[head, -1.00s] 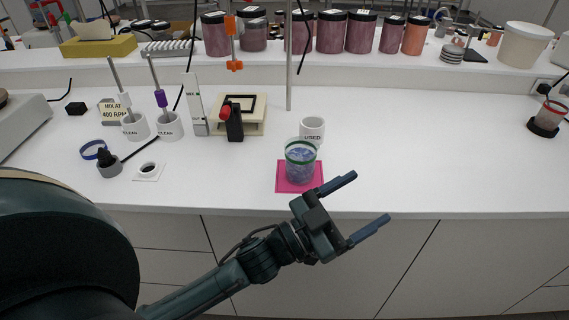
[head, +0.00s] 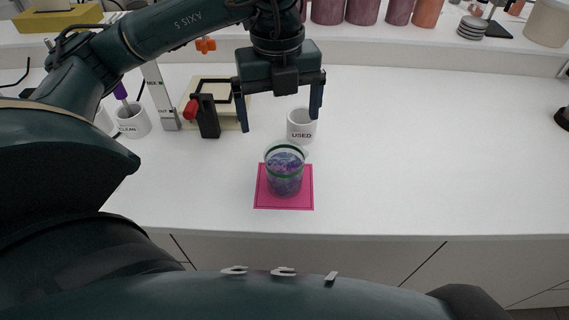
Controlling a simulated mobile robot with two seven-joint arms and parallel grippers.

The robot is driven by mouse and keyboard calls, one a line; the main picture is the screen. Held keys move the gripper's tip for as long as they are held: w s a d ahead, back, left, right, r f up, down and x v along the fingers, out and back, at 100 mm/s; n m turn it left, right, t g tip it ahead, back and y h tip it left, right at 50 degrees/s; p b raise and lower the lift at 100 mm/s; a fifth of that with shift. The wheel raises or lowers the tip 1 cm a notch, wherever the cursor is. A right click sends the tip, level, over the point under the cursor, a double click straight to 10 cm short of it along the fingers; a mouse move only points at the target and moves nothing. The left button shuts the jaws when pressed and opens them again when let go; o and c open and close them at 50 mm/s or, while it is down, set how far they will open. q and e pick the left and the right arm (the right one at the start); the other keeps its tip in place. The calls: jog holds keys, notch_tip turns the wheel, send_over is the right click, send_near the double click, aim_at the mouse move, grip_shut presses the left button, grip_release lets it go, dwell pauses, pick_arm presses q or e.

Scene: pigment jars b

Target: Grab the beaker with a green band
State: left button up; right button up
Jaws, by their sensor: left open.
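The beaker with a green band (head: 284,172) is clear glass with purple-blue contents. It stands upright on a pink square mat (head: 302,202) near the front edge of the white counter. My left gripper (head: 280,118) is open and empty, fingers pointing down. My right gripper is not in view.
The white USED cup (head: 301,126) stands just behind the beaker. A black and red device (head: 207,116), a cream stand (head: 234,112) and a CLEAN cup (head: 132,120) are to the left.

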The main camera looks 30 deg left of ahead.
aim_at(281, 143)
pick_arm(q)
notch_tip(281, 143, down, 7)
jog(key=shift+d+f+p, duration=0.1)
jog(key=shift+f+p, duration=0.1)
jog(key=shift+p, duration=0.1)
jog(key=shift+w+d+f+p, duration=0.15)
jog(key=shift+f+p, duration=0.2)
jog(key=shift+f, duration=0.95)
jog(key=shift+d+f+p, duration=0.15)
jog(key=shift+f+p, duration=0.15)
jog(key=shift+f, duration=1)
jog(key=shift+r, duration=0.1)
jog(key=c, duration=1.3)
